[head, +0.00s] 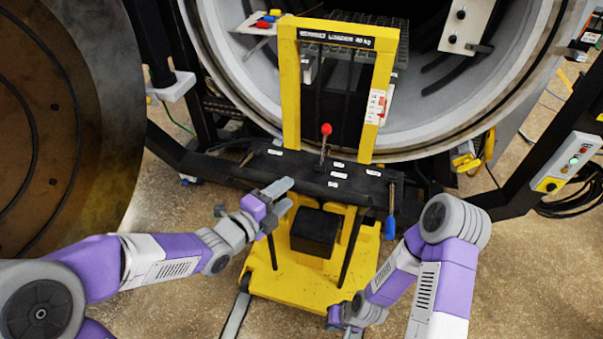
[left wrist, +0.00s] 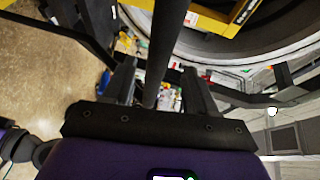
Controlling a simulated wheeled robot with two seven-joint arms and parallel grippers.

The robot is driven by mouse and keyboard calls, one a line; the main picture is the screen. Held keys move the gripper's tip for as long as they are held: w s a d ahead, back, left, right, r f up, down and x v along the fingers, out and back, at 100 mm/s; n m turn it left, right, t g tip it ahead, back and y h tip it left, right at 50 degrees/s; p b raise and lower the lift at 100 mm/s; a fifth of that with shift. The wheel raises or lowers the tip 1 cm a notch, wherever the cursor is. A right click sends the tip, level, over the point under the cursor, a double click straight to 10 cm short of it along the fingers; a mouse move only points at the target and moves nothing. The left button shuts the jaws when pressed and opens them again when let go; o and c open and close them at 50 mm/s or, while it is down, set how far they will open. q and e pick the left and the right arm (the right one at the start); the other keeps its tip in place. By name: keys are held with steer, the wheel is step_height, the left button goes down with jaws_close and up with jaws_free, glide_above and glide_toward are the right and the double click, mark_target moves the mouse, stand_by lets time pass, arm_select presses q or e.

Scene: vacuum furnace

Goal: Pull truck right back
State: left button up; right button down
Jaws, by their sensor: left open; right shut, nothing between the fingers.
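The truck is a yellow loader (head: 290,90) with an upright frame, a black crossbar panel (head: 320,180) and a yellow base (head: 300,285). A blue grip (head: 390,227) hangs at the panel's right end. My left gripper (head: 282,196) is open at the panel's left part, partly covering it. In the left wrist view, a dark bar (left wrist: 166,60) runs between the two open fingers; I cannot tell whether they touch it. My right gripper (head: 345,318) is shut and empty, low by the base's front right corner, apart from the blue grip.
The round furnace opening (head: 470,110) stands behind the truck, with its open door (head: 70,110) at the left. A red-knobbed lever (head: 326,130) rises from the panel. A control box (head: 568,160) is on the right. A floor rail (head: 236,316) runs forward from the base.

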mark_target(302, 182)
arm_select(q)
steer(key=x, duration=0.7)
steer(key=shift+w+f, duration=0.1)
steer(key=shift+c, duration=0.2)
jaws_close()
